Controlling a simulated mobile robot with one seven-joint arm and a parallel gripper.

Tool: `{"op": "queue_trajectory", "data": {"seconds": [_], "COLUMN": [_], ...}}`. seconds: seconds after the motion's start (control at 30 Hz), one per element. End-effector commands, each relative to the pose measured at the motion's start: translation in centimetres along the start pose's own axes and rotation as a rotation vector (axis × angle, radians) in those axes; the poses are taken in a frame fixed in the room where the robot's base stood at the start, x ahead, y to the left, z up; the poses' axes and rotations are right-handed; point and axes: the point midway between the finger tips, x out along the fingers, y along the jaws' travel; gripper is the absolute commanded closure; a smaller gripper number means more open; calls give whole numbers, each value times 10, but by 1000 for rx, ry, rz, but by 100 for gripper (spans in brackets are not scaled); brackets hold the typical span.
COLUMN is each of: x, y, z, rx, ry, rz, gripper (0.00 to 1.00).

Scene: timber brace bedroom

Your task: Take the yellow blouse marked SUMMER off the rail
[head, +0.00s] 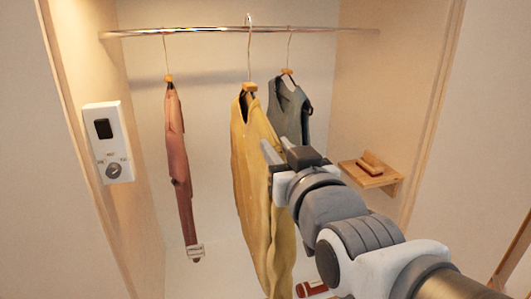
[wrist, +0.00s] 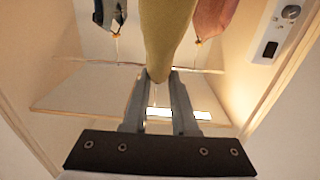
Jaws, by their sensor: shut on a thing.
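The yellow blouse (head: 252,185) hangs on a hanger in the middle of the wardrobe; no SUMMER mark is readable. Its hanger hook (head: 249,20) shows a little above the line of the rail (head: 205,29); I cannot tell whether it still touches the rail. My gripper (head: 273,163) is at the blouse's right edge, shut on its cloth. In the wrist view, my two fingers (wrist: 158,82) close on the blouse (wrist: 163,35), which narrows between their tips.
A reddish-brown garment (head: 177,150) hangs left, a grey-green top (head: 288,108) behind right. A wooden shelf (head: 370,175) is on the right wall and a white control panel (head: 108,142) on the left wall. A dark red item (head: 310,289) lies on the floor.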

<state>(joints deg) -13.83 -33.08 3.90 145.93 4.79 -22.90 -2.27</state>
Motion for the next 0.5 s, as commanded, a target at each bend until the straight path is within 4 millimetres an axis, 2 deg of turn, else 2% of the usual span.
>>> {"op": "queue_trajectory", "data": {"seconds": [0.5], "x": [-42], "y": [1], "z": [0], "rx": [0], "ry": [7], "rz": [0], "gripper": [100]}}
